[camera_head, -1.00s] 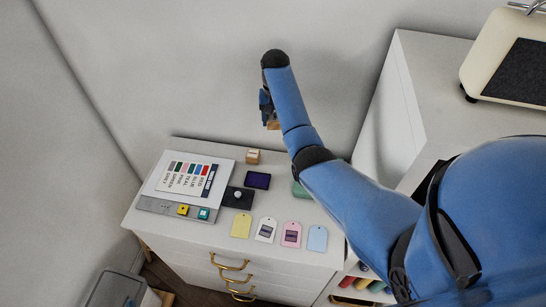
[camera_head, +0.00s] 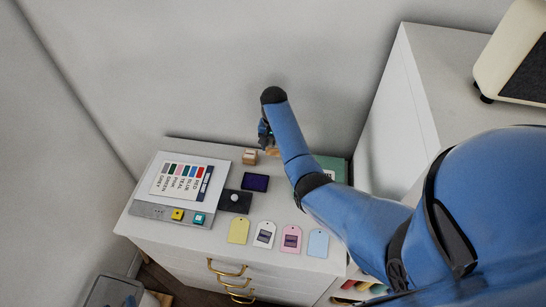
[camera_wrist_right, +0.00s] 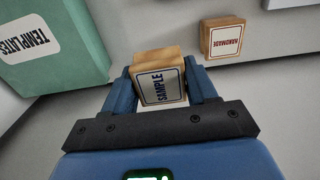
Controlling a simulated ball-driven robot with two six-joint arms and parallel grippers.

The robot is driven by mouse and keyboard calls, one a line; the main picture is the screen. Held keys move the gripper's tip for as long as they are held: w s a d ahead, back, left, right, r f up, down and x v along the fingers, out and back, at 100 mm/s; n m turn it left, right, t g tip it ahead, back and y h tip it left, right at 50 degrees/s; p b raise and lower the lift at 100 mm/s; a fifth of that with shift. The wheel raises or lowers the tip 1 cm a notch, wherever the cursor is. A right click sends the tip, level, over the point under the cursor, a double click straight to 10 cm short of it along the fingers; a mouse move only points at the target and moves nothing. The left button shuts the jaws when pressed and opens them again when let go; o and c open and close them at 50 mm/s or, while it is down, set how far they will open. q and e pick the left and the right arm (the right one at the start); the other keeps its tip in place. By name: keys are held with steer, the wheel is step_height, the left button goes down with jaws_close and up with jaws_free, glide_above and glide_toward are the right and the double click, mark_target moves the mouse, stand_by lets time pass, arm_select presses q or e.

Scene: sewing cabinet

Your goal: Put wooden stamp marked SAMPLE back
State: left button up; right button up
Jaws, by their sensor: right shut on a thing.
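The wooden stamp marked SAMPLE (camera_wrist_right: 162,86) is between the two fingers of my right gripper (camera_wrist_right: 163,92) in the right wrist view, its label facing the camera. In the head view my right gripper (camera_head: 266,136) is low over the back of the white cabinet top, and a bit of the wooden stamp (camera_head: 272,152) shows below it. Whether the stamp touches the cabinet top cannot be told. A second wooden stamp, marked HANDMADE (camera_wrist_right: 224,41), stands beside it; it also shows in the head view (camera_head: 249,157). My left gripper is not in view.
A green box marked TEMPLATES (camera_wrist_right: 52,50) stands on the other side, partly behind my arm in the head view (camera_head: 334,166). A dark ink pad (camera_head: 255,182), a black pad with a white knob (camera_head: 235,200), a colour chart and several tags (camera_head: 238,231) lie in front.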

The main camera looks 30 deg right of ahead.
mark_target(274, 164)
step_height(274, 164, down, 2)
steer(key=shift+b, duration=0.35)
steer(key=shift+s+f, duration=0.15)
steer(key=shift+s+a+b, duration=0.15)
steer(key=shift+s+b, duration=0.1)
steer(key=shift+b, duration=0.1)
steer(key=shift+f, duration=0.15)
step_height(274, 164, down, 4)
steer(key=b, duration=0.3)
steer(key=shift+w, duration=0.15)
steer(key=shift+f, duration=0.15)
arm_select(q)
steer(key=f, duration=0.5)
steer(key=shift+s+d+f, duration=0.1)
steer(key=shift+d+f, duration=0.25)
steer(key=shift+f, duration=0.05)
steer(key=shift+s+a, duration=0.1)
